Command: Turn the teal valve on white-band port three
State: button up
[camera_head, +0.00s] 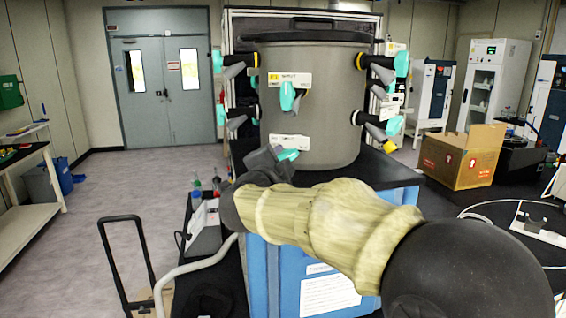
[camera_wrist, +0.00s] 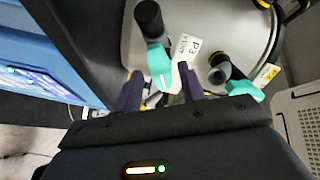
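The teal valve on port three (camera_wrist: 160,68) shows in the wrist view, on a dark stem beside a white label reading P3 (camera_wrist: 186,47). In the head view the valve (camera_head: 288,155) shows low on the front of the grey drum, just under a white label (camera_head: 290,141). My gripper (camera_wrist: 160,88) is open, with one dark finger on each side of the valve's lower end. Gaps show between the fingers and the valve, though depth is hard to judge. In the head view my gripper (camera_head: 268,162) is at the valve's left and partly hides it.
Another yellow-labelled teal valve (camera_head: 287,96) is above on the drum (camera_head: 330,90). More teal valves stick out at both sides. A cardboard box (camera_head: 460,160) stands at right.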

jog(key=b+v, duration=0.3)
jog(key=v, duration=1.3)
jog(key=shift+s, duration=0.25)
jog(key=shift+w+f, duration=0.1)
jog(key=w+d+f+n+y+p, duration=0.1)
jog(key=w+d+f+n+y, duration=0.1)
jog(key=w+f+n+y, duration=0.45)
jog(key=d+f+n+g+p, duration=0.1)
jog(key=d+f+n+g, duration=0.45)
jog(key=f, duration=0.55)
jog(key=s+d+f+n+g+h+p, duration=0.1)
jog(key=s+d+f+n+g+h, duration=0.1)
jog(key=s+d+f+g, duration=0.7)
jog(key=s+d+f+n, duration=0.1)
jog(key=s+d+f, duration=0.4)
jog(key=s+f, duration=0.2)
jog(key=shift+s+d+f, duration=0.25)
jog(key=shift+d+f, duration=0.15)
